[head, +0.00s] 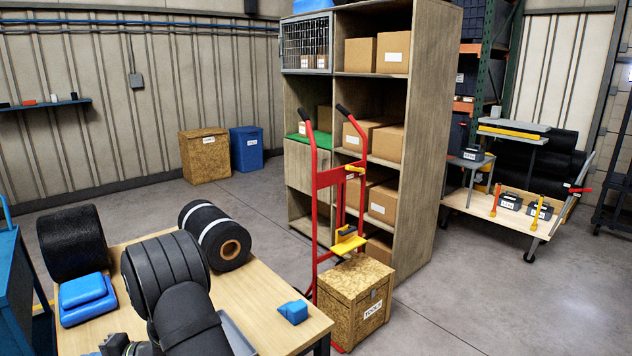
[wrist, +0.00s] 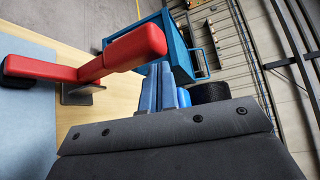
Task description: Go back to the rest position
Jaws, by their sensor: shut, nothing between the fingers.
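My gripper (wrist: 158,70) shows in the wrist view as two blue-grey fingers side by side, shut, with nothing between them. It is above the wooden table, seen past the dark wrist housing.
On the wooden table (head: 262,300) are a black roll (head: 72,240), a white-striped black roll (head: 208,222), blue pads (head: 87,292) and a small blue block (head: 293,312). A blue cabinet (head: 10,290) stands left. A red hand truck (head: 325,180) and crate (head: 352,300) stand right.

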